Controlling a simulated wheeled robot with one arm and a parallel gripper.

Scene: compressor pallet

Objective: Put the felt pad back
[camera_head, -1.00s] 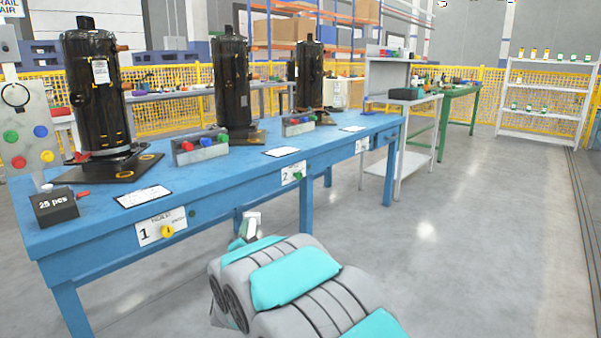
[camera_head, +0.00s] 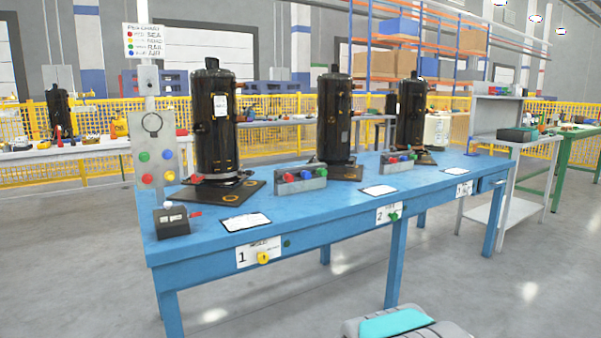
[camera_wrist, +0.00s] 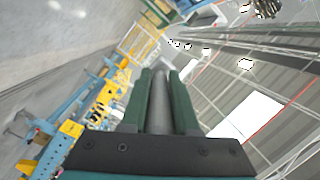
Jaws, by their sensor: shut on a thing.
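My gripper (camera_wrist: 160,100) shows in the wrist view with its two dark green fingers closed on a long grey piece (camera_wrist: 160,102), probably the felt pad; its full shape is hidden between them. The gripper is out of the head view, where only a grey and teal part of my arm (camera_head: 400,322) shows at the bottom edge. Three black compressors (camera_head: 216,125) stand upright on dark base plates (camera_head: 225,194) on the blue table (camera_head: 320,215). I cannot make out an empty place for the pad.
A dark box (camera_head: 172,221) stands at the table's near left corner beside a post with coloured buttons (camera_head: 155,160). Grey button boxes (camera_head: 300,180) and white sheets (camera_head: 246,222) lie along the tabletop. A grey shelf unit (camera_head: 497,125) stands right. Floor in front is clear.

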